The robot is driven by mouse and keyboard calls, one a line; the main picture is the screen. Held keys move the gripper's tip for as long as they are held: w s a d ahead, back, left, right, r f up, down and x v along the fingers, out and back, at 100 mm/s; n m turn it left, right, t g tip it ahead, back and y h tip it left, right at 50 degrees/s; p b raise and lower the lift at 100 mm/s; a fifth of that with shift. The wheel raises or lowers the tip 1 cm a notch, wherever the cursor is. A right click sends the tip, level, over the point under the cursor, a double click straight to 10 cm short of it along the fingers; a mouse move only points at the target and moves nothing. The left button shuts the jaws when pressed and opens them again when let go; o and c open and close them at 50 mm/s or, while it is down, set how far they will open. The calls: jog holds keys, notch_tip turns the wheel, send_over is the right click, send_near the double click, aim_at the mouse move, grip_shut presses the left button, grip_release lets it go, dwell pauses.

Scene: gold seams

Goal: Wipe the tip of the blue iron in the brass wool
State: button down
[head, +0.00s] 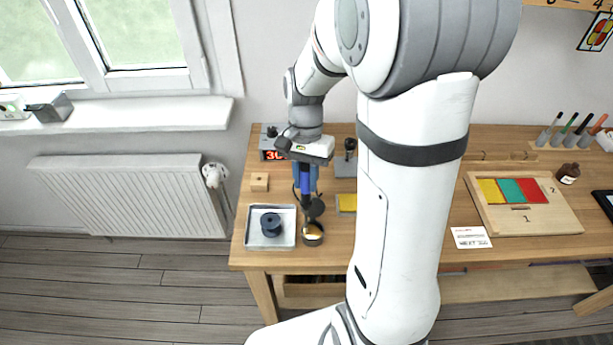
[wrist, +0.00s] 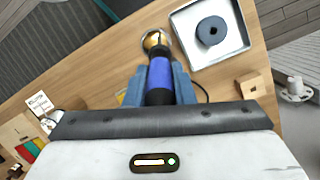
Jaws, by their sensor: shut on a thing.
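My gripper (head: 305,178) is shut on the blue iron (head: 305,187), which points down over the bench. In the wrist view, the fingers of my gripper (wrist: 160,88) hold the iron's blue handle (wrist: 161,72) between them. The brass wool (head: 312,231) sits in a small round dark cup near the bench's front edge, right of the tray. In the wrist view, the iron's front end lies in line with the brass wool (wrist: 154,39) and overlaps the cup. The tip is too small to make out; I cannot tell whether it touches the wool.
A pale tray (head: 247,238) with a dark spool (head: 271,224) stands left of the cup. A small wooden block (head: 259,182) and a red-digit display (head: 272,155) are behind it. A yellow-topped box (head: 346,203) is to the right. A wooden board (head: 480,205) lies further right.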

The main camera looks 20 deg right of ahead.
jog(key=shift+s+a+p+v, duration=0.1)
jog(key=shift+s+p+v, duration=0.1)
jog(key=shift+p+v, duration=0.7)
jog(key=shift+s+a+p+v, duration=0.1)
jog(key=shift+s+p+v, duration=0.15)
jog(key=shift+p+v, duration=0.6)
jog(key=shift+s+p+v, duration=0.2)
jog(key=shift+p+v, duration=0.4)
jog(key=shift+v, duration=0.55)
jog(key=shift+r, duration=0.15)
